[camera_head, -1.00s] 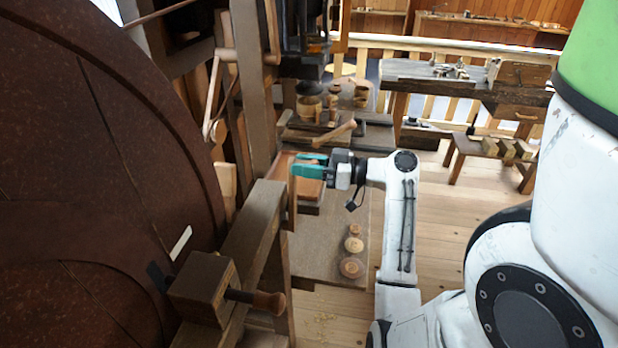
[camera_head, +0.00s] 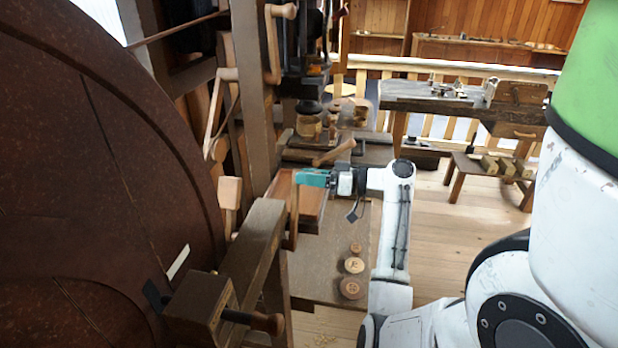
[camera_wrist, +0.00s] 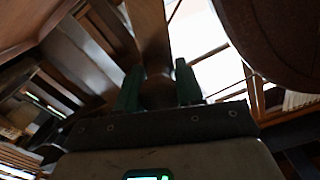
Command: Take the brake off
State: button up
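The brake lever (camera_head: 293,212) appears to be the slim upright wooden bar beside the heavy timber beam, right of the big dark wheel (camera_head: 95,180). My gripper (camera_head: 303,177) is at its upper end, with its green fingers reaching left. In the wrist view the two fingers (camera_wrist: 159,88) stand apart with brown wood between them that seems to fill the gap, so they look shut on the lever. The view is dark and contact is hard to see. A wooden block with a knobbed handle (camera_head: 265,322) sits low beside the wheel.
A timber post (camera_head: 252,100) and beam (camera_head: 250,245) stand close left of my gripper. A bench with wooden cups (camera_head: 310,125) lies behind it. Round spools (camera_head: 353,265) lie on the board below.

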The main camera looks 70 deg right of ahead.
jog(key=o, duration=0.4)
jog(key=shift+d+r, duration=0.15)
jog(key=shift+d, duration=0.1)
jog(key=shift+o, duration=0.3)
jog(key=s+b, duration=0.2)
jog(key=s, duration=0.8)
jog(key=shift+s+d, duration=0.35)
jog(key=shift+s, duration=0.05)
